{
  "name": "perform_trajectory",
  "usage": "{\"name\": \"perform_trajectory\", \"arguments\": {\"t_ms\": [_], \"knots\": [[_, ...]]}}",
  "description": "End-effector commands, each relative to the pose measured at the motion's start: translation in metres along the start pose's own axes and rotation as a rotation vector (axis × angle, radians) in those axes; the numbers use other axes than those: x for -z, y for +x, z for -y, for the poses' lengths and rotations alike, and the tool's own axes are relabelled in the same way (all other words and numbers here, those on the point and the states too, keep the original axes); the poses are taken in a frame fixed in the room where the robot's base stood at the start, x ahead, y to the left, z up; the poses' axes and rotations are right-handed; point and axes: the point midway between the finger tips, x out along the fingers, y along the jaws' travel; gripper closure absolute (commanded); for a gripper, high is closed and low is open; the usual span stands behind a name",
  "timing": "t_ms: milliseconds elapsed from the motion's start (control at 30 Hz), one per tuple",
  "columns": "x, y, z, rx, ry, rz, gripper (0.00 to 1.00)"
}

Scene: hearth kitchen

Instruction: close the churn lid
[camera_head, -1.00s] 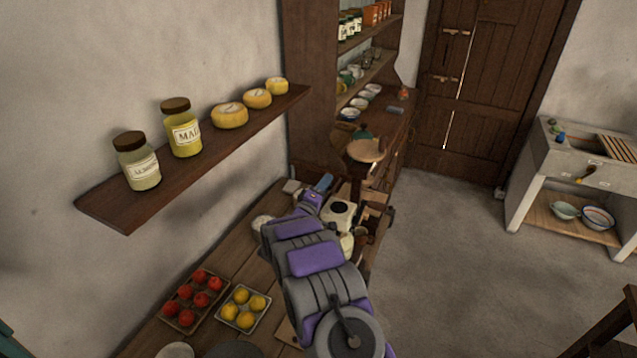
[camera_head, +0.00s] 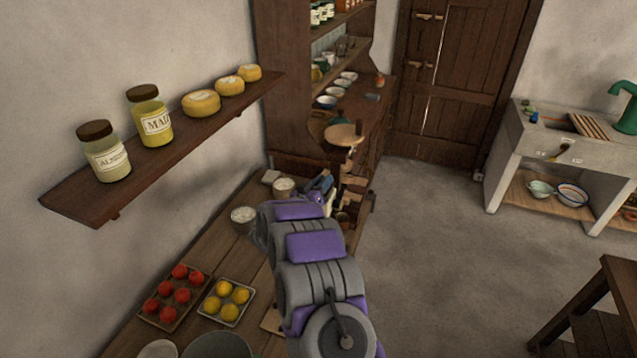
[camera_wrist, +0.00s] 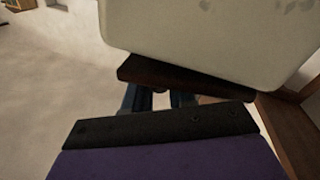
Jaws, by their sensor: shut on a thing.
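My gripper (camera_head: 324,186) is at the far end of the table, at the end of my purple and grey arm. In the wrist view its blue fingers (camera_wrist: 158,99) are close together at a dark wooden bar (camera_wrist: 185,76) and appear shut on it. The bar runs along the lower edge of a large smooth cream body (camera_wrist: 215,35), which looks like part of the churn. In the head view my arm hides most of the churn. I cannot make out the lid or its angle.
A wooden table (camera_head: 212,258) carries a tomato tray (camera_head: 163,319), a tray of yellow fruit (camera_head: 213,318) and two white-topped pots (camera_head: 243,215). A wall shelf (camera_head: 160,165) holds jars and cheeses. A dresser (camera_head: 290,100) stands behind.

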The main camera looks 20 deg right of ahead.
Motion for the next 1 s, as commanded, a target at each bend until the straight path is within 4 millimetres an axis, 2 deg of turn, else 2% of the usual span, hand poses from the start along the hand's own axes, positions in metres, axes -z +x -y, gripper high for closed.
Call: {"name": "perform_trajectory", "arguments": {"t_ms": [167,300,967,1000], "knots": [[-0.007,-0.001,0.003,0.014,0.224,0.039,1.0],[-0.011,0.0,0.001,0.014,0.281,0.048,1.0],[-0.017,-0.001,0.0,0.015,0.338,0.066,1.0],[-0.017,-0.001,0.0,0.015,0.337,0.067,0.75]]}}
